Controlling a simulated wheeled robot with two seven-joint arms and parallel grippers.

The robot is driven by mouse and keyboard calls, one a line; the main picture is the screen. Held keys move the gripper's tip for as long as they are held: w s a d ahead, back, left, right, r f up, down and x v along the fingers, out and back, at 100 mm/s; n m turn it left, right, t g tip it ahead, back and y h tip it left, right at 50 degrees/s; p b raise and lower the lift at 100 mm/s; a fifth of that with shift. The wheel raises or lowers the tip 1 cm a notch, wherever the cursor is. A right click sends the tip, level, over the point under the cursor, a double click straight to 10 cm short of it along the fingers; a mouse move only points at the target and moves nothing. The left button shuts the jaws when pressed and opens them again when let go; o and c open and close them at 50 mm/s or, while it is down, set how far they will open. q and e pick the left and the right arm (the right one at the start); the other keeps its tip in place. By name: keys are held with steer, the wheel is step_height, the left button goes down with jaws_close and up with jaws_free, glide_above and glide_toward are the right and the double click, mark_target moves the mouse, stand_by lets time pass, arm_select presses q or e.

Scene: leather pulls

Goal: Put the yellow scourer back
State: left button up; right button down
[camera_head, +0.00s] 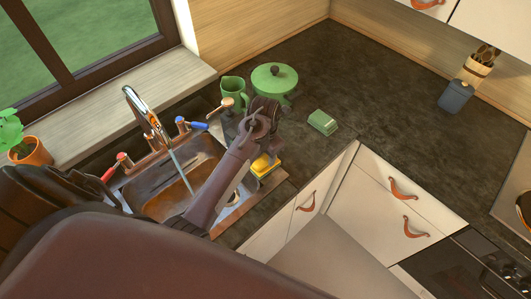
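The yellow scourer (263,165) sits at the right edge of the sink (165,187), close to the front of the counter. Something green shows just under or beside it. My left arm reaches up across the sink, and its dark end with the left gripper (264,115) is above and just behind the scourer in the picture. My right gripper is out of view.
A tap (146,115) runs water into the sink. A green jug (233,92), a lidded green pot (274,80) and a green dish (322,122) stand behind and right. A plant pot (30,150) is left. The dark counter (375,115) is mostly clear at right.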

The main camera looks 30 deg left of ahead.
arm_select(q)
steer(key=shift+o, duration=0.6)
steer(key=shift+s+f, duration=0.2)
steer(key=shift+f, duration=0.2)
steer(key=shift+r, duration=0.2)
step_height(320, 180, up, 9)
steer(key=b, duration=0.3)
step_height(320, 180, up, 4)
steer(key=p, duration=0.3)
glide_above(264, 158)
steer(key=shift+s+d+r, duration=0.1)
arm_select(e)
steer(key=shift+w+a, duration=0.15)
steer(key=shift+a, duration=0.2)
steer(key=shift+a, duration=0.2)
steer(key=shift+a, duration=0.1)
